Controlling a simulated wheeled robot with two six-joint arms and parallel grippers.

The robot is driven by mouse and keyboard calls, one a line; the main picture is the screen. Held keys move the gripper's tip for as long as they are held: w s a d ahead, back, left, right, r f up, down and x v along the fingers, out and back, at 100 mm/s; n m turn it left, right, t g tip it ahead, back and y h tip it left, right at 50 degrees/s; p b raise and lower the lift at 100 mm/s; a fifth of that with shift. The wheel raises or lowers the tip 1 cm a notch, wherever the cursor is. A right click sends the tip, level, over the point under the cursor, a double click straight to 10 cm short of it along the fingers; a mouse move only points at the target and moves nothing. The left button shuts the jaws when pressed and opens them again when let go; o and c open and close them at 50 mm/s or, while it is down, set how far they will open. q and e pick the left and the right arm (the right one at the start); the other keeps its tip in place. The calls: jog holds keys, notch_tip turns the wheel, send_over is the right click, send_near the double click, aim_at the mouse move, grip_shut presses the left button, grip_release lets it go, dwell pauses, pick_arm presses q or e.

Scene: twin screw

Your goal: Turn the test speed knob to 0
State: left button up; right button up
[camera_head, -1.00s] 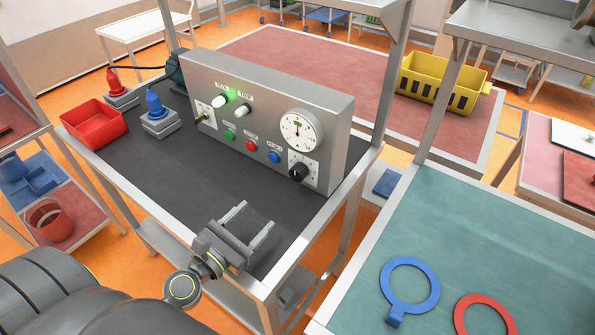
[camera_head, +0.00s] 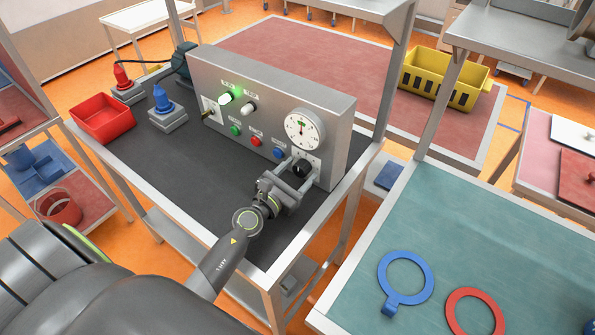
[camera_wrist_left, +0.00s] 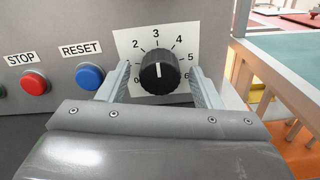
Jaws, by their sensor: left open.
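The black test speed knob (camera_wrist_left: 160,72) sits on a white dial plate (camera_wrist_left: 128,42) marked 0 to 6, low on the right of the grey control panel (camera_head: 215,73). My left gripper (camera_head: 295,170) is open, with one finger on each side of the knob; gaps show between the fingers and the knob. The knob (camera_head: 301,168) also shows in the head view, partly between the fingers. My right gripper is not in view.
Left of the knob are a blue RESET button (camera_wrist_left: 90,76) and a red STOP button (camera_wrist_left: 35,82). Above it is a round gauge (camera_head: 304,129). A red bin (camera_head: 102,119) and a blue-topped device (camera_head: 165,110) stand at the bench's left.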

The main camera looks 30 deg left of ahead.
pick_arm(q)
jog(key=c, duration=1)
